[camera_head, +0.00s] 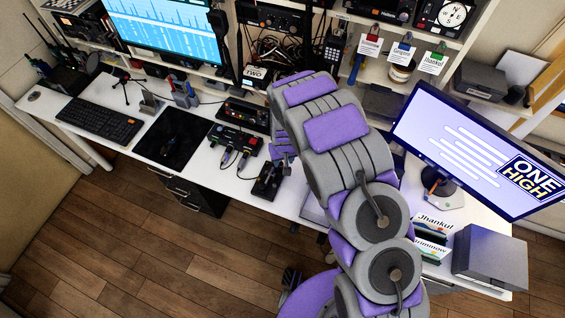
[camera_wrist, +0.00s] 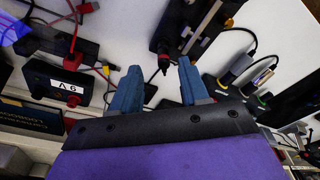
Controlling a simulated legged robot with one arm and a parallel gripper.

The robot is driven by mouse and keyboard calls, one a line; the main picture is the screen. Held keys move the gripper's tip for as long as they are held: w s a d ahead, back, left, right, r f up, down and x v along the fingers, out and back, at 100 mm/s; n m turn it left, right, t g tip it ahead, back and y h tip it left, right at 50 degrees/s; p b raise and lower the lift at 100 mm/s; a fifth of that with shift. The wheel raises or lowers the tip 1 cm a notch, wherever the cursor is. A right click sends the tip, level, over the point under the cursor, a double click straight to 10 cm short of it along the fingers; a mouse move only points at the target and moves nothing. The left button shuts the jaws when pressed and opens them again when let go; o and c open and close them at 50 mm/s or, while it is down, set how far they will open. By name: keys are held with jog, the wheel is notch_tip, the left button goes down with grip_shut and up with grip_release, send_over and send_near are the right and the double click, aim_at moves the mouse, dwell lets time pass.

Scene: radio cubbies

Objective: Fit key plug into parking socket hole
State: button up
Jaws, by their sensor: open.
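My gripper (camera_wrist: 158,76) shows in the wrist view with two blue-grey fingers apart. A small dark plug-like piece (camera_wrist: 163,63) lies in the gap near the fingertips, beside a black device (camera_wrist: 172,38) with a metal strip and red parts. I cannot tell whether the fingers touch it, or for sure that it is the key plug. No parking socket hole can be made out clearly. In the head view my arm partly hides the gripper (camera_head: 283,158) above the desk.
A black device with several plugged cables (camera_head: 235,140) and a small black key-like unit (camera_head: 267,181) stand on the white desk (camera_head: 205,105). More cable plugs (camera_wrist: 240,66) are at the right in the wrist view. A tilted monitor (camera_head: 470,150) stands right of my arm.

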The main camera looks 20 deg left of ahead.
notch_tip(320, 180, up, 12)
jog(key=s+d, duration=0.1)
jog(key=shift+s+p, duration=0.15)
jog(key=shift+p, duration=0.25)
jog(key=shift+d+r, duration=0.1)
jog(key=shift+r, duration=0.05)
jog(key=s+d+r+m+g+b, duration=0.15)
jog(key=s+d+r, duration=0.25)
jog(key=d+r, duration=0.4)
jog(key=s+d+r+m, duration=0.2)
jog(key=s+d+r, duration=0.3)
jog(key=d, duration=0.4)
jog(key=s+d+r+m, duration=0.1)
jog(key=s+d+r, duration=0.1)
jog(key=s+d, duration=0.2)
jog(key=s+d+r+m+g+b, duration=0.1)
jog(key=s+d, duration=0.3)
jog(key=s, duration=0.7)
jog(key=s+d+r+m+b, duration=0.1)
jog(key=s+d+r, duration=0.3)
jog(key=s, duration=0.3)
jog(key=shift+s+g+h, duration=0.15)
jog(key=shift+g+h, duration=0.2)
jog(key=shift+h, duration=0.05)
